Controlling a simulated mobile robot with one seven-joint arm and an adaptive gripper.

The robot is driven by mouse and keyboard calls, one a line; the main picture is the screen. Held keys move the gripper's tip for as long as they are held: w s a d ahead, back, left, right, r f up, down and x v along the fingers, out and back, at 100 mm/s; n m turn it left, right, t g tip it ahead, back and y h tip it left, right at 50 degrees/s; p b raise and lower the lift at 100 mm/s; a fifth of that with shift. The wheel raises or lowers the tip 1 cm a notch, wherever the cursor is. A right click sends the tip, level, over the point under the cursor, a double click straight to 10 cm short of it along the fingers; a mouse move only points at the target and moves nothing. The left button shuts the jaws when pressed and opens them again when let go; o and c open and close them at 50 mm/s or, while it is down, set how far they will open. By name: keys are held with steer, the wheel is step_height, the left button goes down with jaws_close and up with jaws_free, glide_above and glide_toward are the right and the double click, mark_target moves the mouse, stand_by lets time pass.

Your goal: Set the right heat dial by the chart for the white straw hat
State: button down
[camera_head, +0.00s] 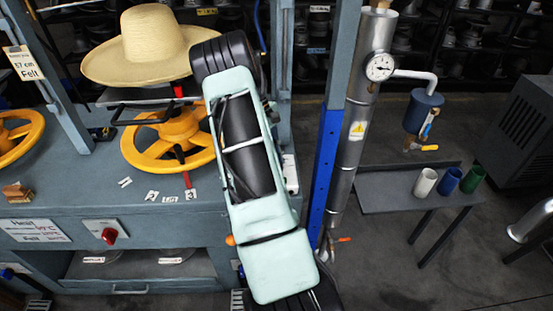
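A cream-white straw hat (150,38) with a wide brim sits above the yellow handwheel at the upper left. A white sign headed "Heat" (35,231) is on the front of the blue-grey bench at the lower left; its lines are too small to read fully, though "Felt" shows at the bottom. A red dial (110,236) on a white plate is to the right of the sign; its setting is not readable. I see no second dial; my arm covers the bench front further right.
Yellow handwheels (172,139) stand over the bench (190,208). A metal pipe with a gauge (380,67) and a blue post (325,165) rise right of my arm. A side table (390,198) holds three cups. Open floor lies at the lower right.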

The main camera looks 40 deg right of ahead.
steer(key=shift+m, duration=0.6)
steer(key=c, duration=2)
jaws_free()
steer(key=shift+c, duration=0.2)
steer(key=v, duration=1.2)
steer(key=shift+d, duration=0.25)
steer(key=shift+r, duration=0.1)
